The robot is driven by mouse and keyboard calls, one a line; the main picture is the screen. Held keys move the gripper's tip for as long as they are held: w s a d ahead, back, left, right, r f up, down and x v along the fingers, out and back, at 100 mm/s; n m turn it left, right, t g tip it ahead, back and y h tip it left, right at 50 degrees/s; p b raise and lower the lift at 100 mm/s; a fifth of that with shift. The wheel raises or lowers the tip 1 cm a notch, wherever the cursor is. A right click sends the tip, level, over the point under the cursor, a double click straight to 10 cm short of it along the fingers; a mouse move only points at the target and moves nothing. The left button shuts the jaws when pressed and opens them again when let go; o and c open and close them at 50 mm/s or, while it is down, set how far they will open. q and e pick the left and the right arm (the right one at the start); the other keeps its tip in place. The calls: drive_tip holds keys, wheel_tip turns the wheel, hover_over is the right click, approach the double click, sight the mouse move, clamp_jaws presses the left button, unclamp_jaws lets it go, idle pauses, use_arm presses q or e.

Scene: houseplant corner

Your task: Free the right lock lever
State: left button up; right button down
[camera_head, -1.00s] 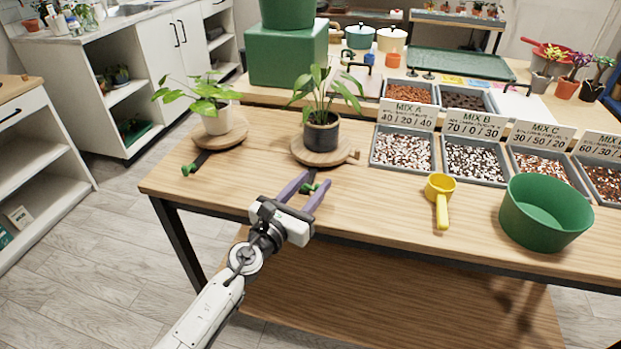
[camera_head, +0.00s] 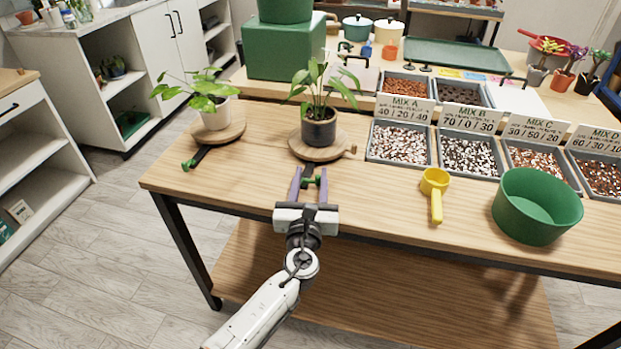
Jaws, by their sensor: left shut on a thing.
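The right lock lever (camera_head: 308,182), with a green grip, sticks out toward the front from under the right round wooden stand (camera_head: 335,152). My left gripper (camera_head: 309,180), with purple fingers, is shut on its green grip, one finger on each side. A leafy plant in a dark pot (camera_head: 319,128) stands upright on this stand. The left lock lever (camera_head: 196,159), black with a green tip, points front-left from the left stand (camera_head: 222,135), which bears a plant in a white pot (camera_head: 215,115). My right gripper is out of view.
A yellow scoop (camera_head: 435,190) and a green tub (camera_head: 537,205) are on the table (camera_head: 380,212) to the right. Labelled trays of mix (camera_head: 400,145) stand behind them. The table's front edge is just under my left gripper.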

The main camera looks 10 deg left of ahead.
use_arm(q)
drive_tip(key=shift+d, duration=0.15)
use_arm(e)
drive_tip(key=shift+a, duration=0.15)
use_arm(q)
drive_tip(key=o, duration=1)
drive_tip(key=shift+s, duration=0.1)
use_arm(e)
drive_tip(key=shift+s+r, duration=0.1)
